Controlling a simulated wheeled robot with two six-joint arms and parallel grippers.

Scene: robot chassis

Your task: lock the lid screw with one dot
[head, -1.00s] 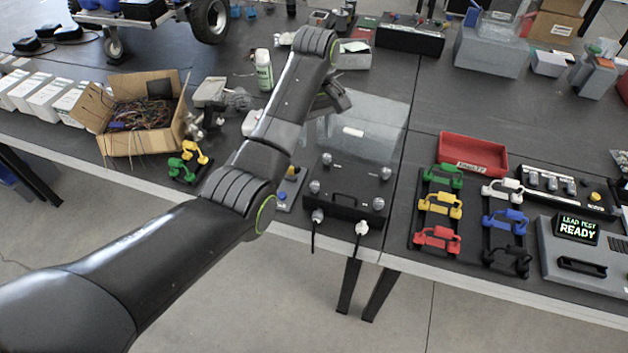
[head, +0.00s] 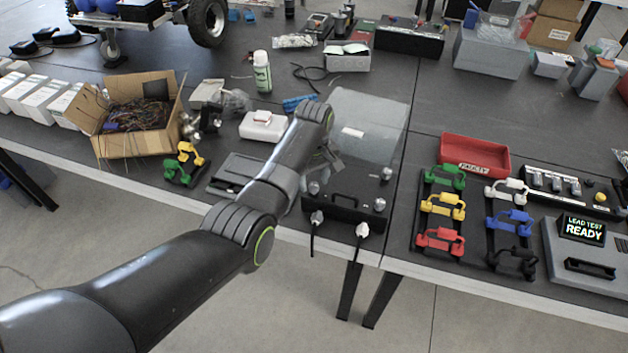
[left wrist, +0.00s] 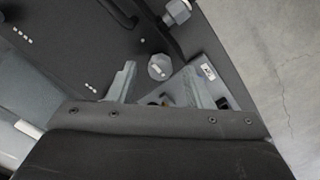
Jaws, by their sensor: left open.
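The black case (head: 345,183) stands at the table's front edge with metal screws at its corners, a handle in front and a clear panel (head: 370,120) raised behind it. A right-hand screw (head: 379,204) is in plain view; my arm partly covers the left side. My left gripper (head: 322,172) is at the case's left side. In the left wrist view its fingers (left wrist: 162,76) are open, with a slotted screw head (left wrist: 159,67) between the tips; contact cannot be told. One white dot (left wrist: 142,40) is beside this screw. Other dot groups (left wrist: 22,35) lie farther left. My right gripper is not in view.
Two cable plugs (head: 361,229) stick out in front. To the right are a coloured clamp rack (head: 441,209), a red tray (head: 474,155) and the lead tester (head: 585,255). To the left are a white box (head: 263,126) and a cardboard box (head: 137,145).

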